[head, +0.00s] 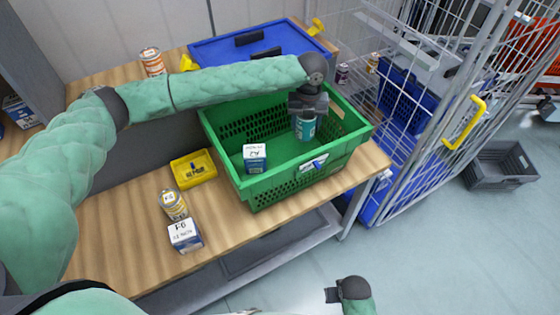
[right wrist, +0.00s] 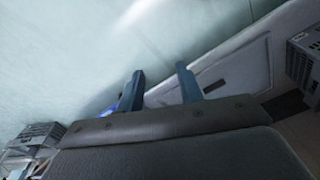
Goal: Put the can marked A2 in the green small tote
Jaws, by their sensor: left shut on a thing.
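The green small tote (head: 278,190) stands on the wooden table, right of its middle. My left gripper (head: 307,115) reaches over the tote from the left, pointing down. It is shut on a teal can (head: 305,129), held upright within the tote's opening. The can's marking cannot be read, and its top is hidden by the gripper. A white and blue box (head: 256,158) is at the tote's front left; its top label is too small to read surely. My right gripper (head: 335,294) is low at the front, away from the table. Its fingers (right wrist: 161,88) are apart and empty.
A blue lidded tote (head: 225,48) stands behind the green one. A yellow tray (head: 194,168), a can (head: 173,204) and a white and blue box (head: 185,235) are on the table at left. A wire cage (head: 420,120) stands close on the right.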

